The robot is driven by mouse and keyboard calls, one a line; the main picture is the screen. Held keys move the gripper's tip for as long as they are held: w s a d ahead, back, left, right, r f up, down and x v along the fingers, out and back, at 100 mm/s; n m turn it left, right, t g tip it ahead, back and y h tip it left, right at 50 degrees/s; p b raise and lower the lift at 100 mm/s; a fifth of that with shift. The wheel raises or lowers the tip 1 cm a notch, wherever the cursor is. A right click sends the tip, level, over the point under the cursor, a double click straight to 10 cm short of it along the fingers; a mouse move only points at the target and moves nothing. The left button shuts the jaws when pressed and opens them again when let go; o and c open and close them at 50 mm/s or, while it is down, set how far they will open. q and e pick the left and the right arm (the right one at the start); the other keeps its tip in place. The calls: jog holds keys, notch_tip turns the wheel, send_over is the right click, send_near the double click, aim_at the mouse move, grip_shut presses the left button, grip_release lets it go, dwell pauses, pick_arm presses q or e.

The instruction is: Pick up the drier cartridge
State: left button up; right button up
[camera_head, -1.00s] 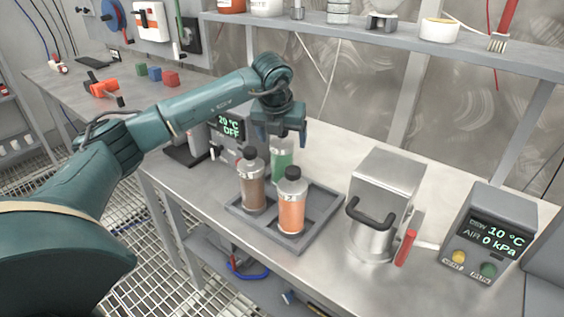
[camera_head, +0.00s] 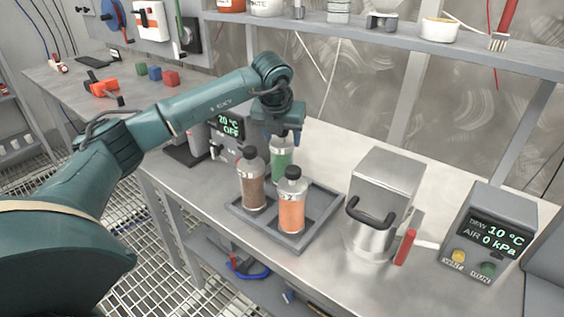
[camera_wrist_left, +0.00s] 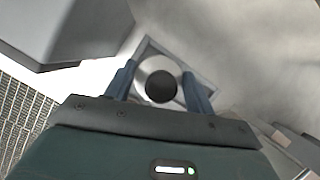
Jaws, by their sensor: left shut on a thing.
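Three capped cartridges stand upright in a grey tray (camera_head: 318,236) on the bench: a brown one (camera_head: 252,190), an orange one (camera_head: 291,212) and, behind them, a green one (camera_head: 282,165). I cannot tell from the labels which of them is the drier cartridge. My left gripper (camera_head: 283,138) points down over the green cartridge and is shut on its upper part. In the left wrist view a round silver top with a dark cap (camera_wrist_left: 160,86) sits between the blue fingers. The base of the green cartridge is partly hidden by the front ones. My right gripper is not seen.
A steel machine with a black handle (camera_head: 370,215) and red lever (camera_head: 405,247) stands right of the tray. A control box (camera_head: 490,240) is farther right; another display unit (camera_head: 228,130) is behind the tray to the left. A shelf (camera_head: 400,45) runs above the bench.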

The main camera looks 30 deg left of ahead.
pick_arm(q)
jog(key=shift+r, duration=0.1)
jog(key=shift+c, duration=1.1)
